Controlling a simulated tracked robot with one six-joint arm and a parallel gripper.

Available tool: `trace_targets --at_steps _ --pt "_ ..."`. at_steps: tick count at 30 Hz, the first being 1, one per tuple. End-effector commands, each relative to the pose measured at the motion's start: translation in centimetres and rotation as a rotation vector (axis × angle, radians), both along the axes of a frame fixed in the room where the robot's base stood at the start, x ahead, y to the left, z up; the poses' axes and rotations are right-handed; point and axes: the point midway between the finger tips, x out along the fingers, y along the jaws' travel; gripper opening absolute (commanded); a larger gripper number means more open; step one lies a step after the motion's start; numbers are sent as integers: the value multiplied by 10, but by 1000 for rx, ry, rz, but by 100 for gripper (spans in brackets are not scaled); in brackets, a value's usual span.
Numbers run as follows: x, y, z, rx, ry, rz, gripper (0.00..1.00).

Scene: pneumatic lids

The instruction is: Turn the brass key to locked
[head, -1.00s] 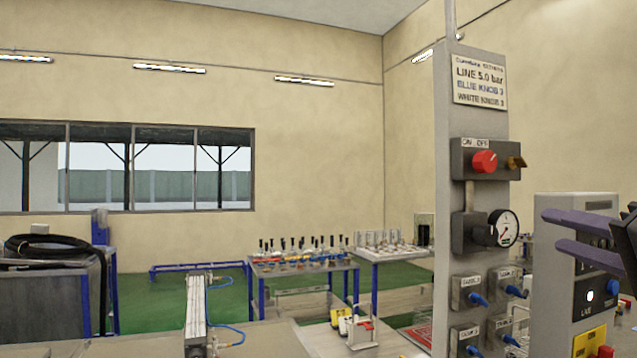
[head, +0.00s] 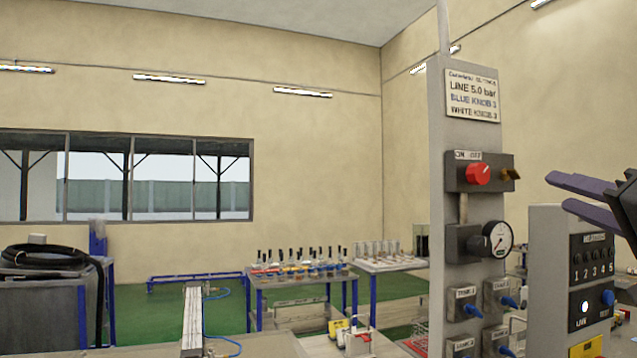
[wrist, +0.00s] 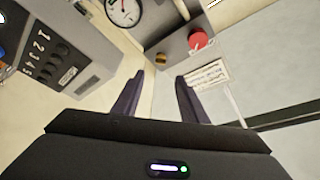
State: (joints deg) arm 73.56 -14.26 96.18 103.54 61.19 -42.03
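The brass key (head: 510,174) sticks out at the right end of a grey switch box, beside a red round knob (head: 478,174) under an ON/OFF label. In the wrist view the brass key (wrist: 161,58) shows beyond my fingertips, with the red knob (wrist: 199,40) to its right. My gripper (head: 568,199) is at the right of the head view, to the right of the key and apart from it. In the wrist view my gripper (wrist: 160,80) has its two purple fingers spread with nothing between them.
The grey panel column (head: 462,140) carries a pressure gauge (head: 498,237) below the switch box and several blue-handled valves lower down. A grey control box (head: 560,250) with numbered buttons stands to the right, beneath my gripper. A label plate (head: 472,95) is above.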

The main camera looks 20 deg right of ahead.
Motion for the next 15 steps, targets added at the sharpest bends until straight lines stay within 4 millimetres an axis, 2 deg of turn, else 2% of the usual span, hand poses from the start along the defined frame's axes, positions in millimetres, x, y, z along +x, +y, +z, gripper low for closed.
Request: trace_targets --at_steps 15 --pt "64 -13 18 1 1 2 39"
